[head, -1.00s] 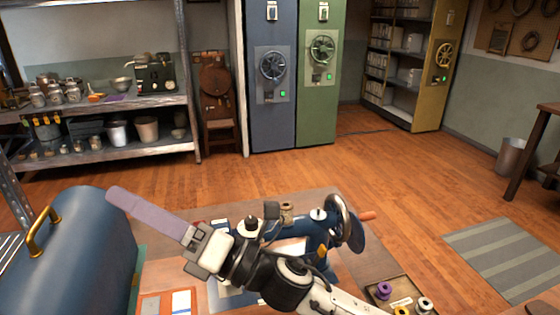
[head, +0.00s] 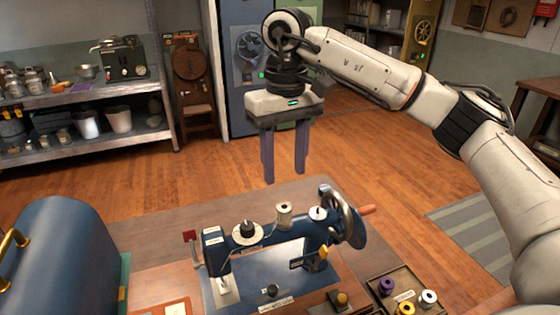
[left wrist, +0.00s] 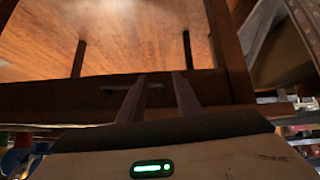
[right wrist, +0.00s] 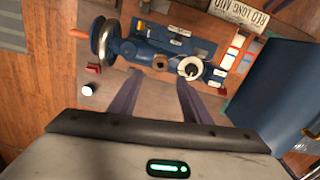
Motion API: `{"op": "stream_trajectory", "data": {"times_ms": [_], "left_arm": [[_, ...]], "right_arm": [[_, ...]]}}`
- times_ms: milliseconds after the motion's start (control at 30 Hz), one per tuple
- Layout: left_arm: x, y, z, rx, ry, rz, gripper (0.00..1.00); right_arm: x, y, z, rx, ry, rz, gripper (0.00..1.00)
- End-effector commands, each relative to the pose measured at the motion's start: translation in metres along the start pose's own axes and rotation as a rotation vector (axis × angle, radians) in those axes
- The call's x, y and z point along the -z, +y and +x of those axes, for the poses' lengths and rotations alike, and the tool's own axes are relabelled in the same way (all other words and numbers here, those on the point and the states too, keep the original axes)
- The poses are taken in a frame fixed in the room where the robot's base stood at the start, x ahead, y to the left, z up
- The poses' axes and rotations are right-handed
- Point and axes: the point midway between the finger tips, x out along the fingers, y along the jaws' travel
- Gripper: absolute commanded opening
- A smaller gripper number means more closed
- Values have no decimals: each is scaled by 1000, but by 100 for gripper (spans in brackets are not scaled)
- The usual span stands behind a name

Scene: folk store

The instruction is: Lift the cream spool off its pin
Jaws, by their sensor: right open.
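The cream spool (head: 284,212) stands upright on top of the blue sewing machine (head: 270,270), between a cream disc with a black knob and the handwheel. In the right wrist view a tan ring with a dark centre (right wrist: 160,63) looks like its top. My right gripper (head: 285,178) points straight down, fingers open and empty, above and a little behind the spool, apart from it. In the right wrist view its fingers (right wrist: 155,95) frame the machine's back edge. My left gripper (left wrist: 158,82) is out of the head view; its fingers are apart and empty near dark wooden beams.
The handwheel (head: 342,215) rises right of the spool. The disc with the black knob (head: 247,232) sits close on its left. A blue rounded case (head: 60,255) stands left. A tray (head: 375,303) with several spools lies at front right. The table behind the machine is mostly clear.

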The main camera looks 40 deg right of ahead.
Motion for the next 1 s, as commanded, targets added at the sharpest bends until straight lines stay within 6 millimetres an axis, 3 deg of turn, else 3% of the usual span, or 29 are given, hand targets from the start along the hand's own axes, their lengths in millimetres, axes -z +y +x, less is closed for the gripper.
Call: {"op": "stream_trajectory", "data": {"times_ms": [267, 700, 1000], "left_arm": [[-10, -1, 10, 0, -1, 0, 31], [-36, -4, 36, 0, -7, 3, 31], [-40, 0, 45, -7, 2, 10, 31]], "right_arm": [[0, 1, 15, -2, -1, 0, 44], [0, 0, 59, 0, -1, 0, 44], [-1, 0, 87, -1, -1, 0, 44]]}}
